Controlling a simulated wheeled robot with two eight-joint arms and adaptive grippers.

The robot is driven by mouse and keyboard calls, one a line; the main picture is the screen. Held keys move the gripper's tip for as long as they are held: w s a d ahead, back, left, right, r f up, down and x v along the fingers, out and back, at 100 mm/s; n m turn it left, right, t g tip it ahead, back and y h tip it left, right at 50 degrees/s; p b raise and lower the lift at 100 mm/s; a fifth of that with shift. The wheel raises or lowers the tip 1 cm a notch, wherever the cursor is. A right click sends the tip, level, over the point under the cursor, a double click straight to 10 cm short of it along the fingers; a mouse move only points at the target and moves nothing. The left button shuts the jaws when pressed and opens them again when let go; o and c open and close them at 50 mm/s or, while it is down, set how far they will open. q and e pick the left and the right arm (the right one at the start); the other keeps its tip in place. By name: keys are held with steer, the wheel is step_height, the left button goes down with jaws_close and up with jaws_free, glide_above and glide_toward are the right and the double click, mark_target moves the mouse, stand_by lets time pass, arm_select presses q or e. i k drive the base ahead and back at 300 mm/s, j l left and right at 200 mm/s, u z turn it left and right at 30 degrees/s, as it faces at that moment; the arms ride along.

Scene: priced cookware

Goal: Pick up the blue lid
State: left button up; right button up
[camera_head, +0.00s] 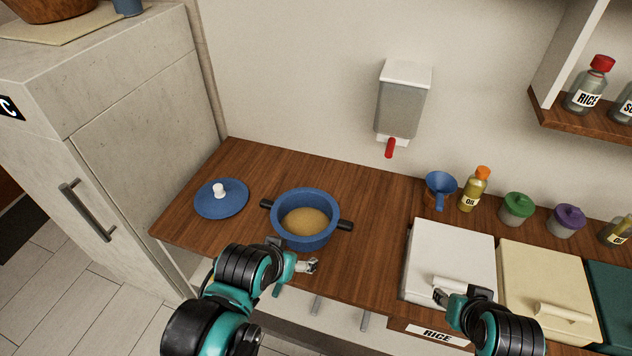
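The blue lid (221,201), a round disc with a white knob on top, lies flat on the left end of the wooden counter, left of the blue pot (304,207). The pot is uncovered, has black side handles and holds tan contents. My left gripper (304,266) is over the counter's front edge, just in front of the pot and to the right of the lid, apart from the lid. Its finger opening is hard to make out. My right gripper (458,293) is open at the front of the white bin, far right of the lid, near the bin's handle.
The wooden counter (372,233) has free room around the lid and right of the pot. A white bin (450,252), a cream bin (548,285) and a blue funnel cup (439,190) stand at right. A tall grey cabinet (140,130) rises beside the counter's left end.

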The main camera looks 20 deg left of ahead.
mark_target(223, 198)
steer(key=u, duration=1.4)
